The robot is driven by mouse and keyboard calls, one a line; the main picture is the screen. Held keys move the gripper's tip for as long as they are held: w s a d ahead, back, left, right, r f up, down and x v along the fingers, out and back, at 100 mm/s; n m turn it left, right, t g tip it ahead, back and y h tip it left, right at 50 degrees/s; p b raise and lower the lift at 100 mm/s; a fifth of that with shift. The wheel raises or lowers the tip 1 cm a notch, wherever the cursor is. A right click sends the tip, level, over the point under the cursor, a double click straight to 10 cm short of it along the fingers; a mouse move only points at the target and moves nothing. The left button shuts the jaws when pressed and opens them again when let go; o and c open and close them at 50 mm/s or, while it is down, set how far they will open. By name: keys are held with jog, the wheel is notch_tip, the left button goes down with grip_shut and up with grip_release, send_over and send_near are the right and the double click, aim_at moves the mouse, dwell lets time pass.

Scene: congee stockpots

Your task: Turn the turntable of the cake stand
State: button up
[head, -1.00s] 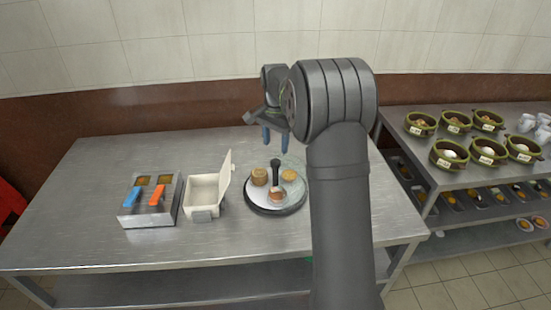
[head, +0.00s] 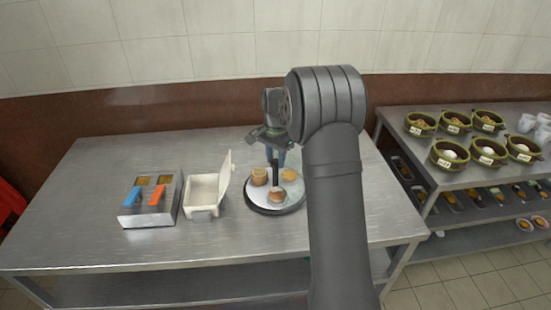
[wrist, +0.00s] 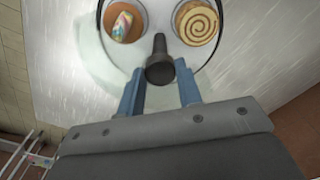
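The cake stand (head: 298,206) is a round turntable with a pale top and dark rim, on the steel table. A dark upright knob (head: 276,172) rises from it, with small cakes around it, among them a brown one (head: 259,177). In the wrist view the knob (wrist: 159,66) shows between the tips of my gripper (wrist: 158,78), with a gap on both sides; I cannot tell how deep it is between them. My gripper (head: 275,156) is open, its blue fingers pointing down over the stand. My arm hides the stand's right side in part.
A white box (head: 203,192) with a raised lid stands close left of the stand. Further left is a metal holder (head: 150,211) with blue and orange handles. A rack (head: 400,128) of green bowls stands right. The table front is clear.

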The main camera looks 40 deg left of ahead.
grip_shut()
jog(key=shift+n, duration=12)
